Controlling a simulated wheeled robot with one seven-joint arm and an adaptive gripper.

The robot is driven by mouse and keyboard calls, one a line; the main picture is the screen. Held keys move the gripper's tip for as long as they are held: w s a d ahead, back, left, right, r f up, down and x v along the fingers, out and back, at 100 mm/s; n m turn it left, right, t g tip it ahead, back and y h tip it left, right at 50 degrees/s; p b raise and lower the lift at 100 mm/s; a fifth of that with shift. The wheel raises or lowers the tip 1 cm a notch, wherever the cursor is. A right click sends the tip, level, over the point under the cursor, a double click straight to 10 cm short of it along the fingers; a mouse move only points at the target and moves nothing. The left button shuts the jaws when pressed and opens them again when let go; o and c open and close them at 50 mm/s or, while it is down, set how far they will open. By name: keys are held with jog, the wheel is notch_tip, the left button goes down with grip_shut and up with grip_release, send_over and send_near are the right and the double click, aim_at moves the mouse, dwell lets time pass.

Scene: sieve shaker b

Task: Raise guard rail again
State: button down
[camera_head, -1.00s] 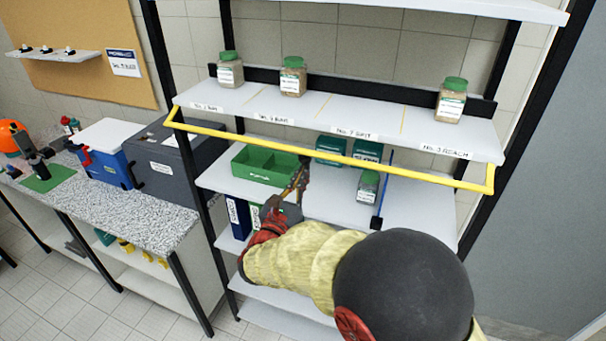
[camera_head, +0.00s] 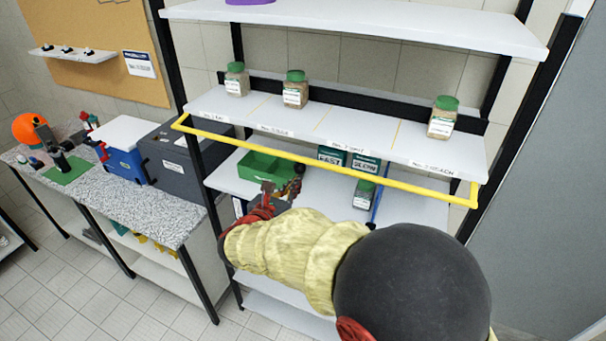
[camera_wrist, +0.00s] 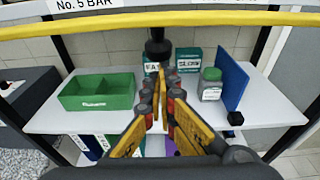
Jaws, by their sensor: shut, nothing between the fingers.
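The yellow guard rail (camera_head: 330,167) runs along the front of the upper jar shelf, a little below its front edge, and tilts down to the right in the head view. It crosses the top of the wrist view (camera_wrist: 200,18). A black knob-like piece (camera_wrist: 157,46) shows just under the rail and seems to hang from it; it also shows in the head view (camera_head: 299,168). My gripper (camera_wrist: 160,68) is shut and empty, below the rail, its tips pointing toward the black piece. I cannot tell whether they touch it. My gripper also shows in the head view (camera_head: 288,186).
Several green-lidded jars stand on the upper shelf (camera_head: 215,103). The lower shelf (camera_wrist: 265,108) holds a green bin (camera_wrist: 97,92), a jar (camera_wrist: 211,84), teal boxes and a blue panel (camera_wrist: 232,80). A grey box (camera_head: 180,155) stands on the counter at left.

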jog(key=shift+g+y, duration=0.3)
jog(key=shift+g, duration=0.5)
jog(key=r+p, duration=0.1)
jog(key=s+r+p, duration=0.1)
jog(key=r, duration=0.1)
jog(key=s+a+r+p, duration=0.1)
jog(key=r+p, duration=0.1)
jog(key=w+d+r+g+p, duration=0.1)
jog(key=w+r+g+p, duration=0.1)
jog(key=r, duration=0.5)
jog(key=w+d+r+g+y+p, duration=0.1)
jog(key=w+r+g+p, duration=0.1)
jog(key=r+p, duration=0.3)
jog(key=shift+w+r+y, duration=0.3)
jog(key=shift+w+r, duration=0.2)
jog(key=shift+r, duration=0.45)
jog(key=shift+s, duration=0.1)
